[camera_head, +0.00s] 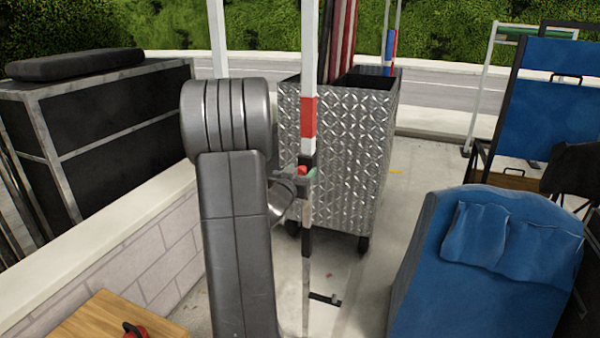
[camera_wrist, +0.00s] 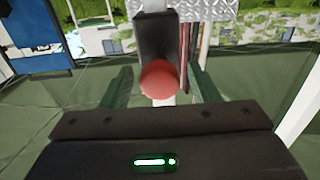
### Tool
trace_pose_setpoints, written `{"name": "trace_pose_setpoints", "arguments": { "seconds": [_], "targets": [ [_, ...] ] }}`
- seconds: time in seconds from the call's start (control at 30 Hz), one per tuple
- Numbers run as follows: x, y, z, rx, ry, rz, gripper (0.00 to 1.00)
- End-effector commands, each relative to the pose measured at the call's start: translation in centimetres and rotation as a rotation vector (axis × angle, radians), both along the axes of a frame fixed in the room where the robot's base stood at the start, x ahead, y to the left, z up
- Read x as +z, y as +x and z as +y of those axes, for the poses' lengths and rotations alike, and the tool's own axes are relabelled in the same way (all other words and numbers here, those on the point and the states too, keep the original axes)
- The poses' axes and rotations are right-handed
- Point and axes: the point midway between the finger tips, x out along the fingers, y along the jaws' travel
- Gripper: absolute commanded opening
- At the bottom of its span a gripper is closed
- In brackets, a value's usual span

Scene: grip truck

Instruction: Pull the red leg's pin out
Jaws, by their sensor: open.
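The red leg is a white upright post with a red band (camera_head: 308,117), standing in the middle of the head view. A small red knob (camera_head: 302,170), which looks like the pin's head, shows on a dark lower part of that post. In the wrist view the knob is a round red ball (camera_wrist: 160,80) in front of a dark bracket (camera_wrist: 154,38). My gripper (camera_wrist: 162,76) is open, with one finger on each side of the knob and visible gaps to both. In the head view my gripper (camera_head: 298,184) is at the post, partly hidden by my arm.
A diamond-plate cart (camera_head: 345,150) with striped poles stands just behind the post. A blue padded seat (camera_head: 480,270) is at right. A low block wall (camera_head: 120,250) and a dark case (camera_head: 100,120) are at left. A wooden box top (camera_head: 95,318) is at lower left.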

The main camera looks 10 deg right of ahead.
Motion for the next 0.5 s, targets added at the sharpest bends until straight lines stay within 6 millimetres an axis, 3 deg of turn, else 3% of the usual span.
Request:
{"name": "trace_pose_setpoints", "arguments": {
  "seconds": [0.17, 0.43, 0.5],
  "targets": [
    [0.0, -0.01, 0.02, 0.0, 0.0, 0.0, 0.55],
    [0.0, -0.03, 0.03, 0.0, 0.0, 0.0, 0.02],
    [-0.01, -0.04, 0.04, 0.0, 0.0, 0.0, 0.0]
  ]
}}
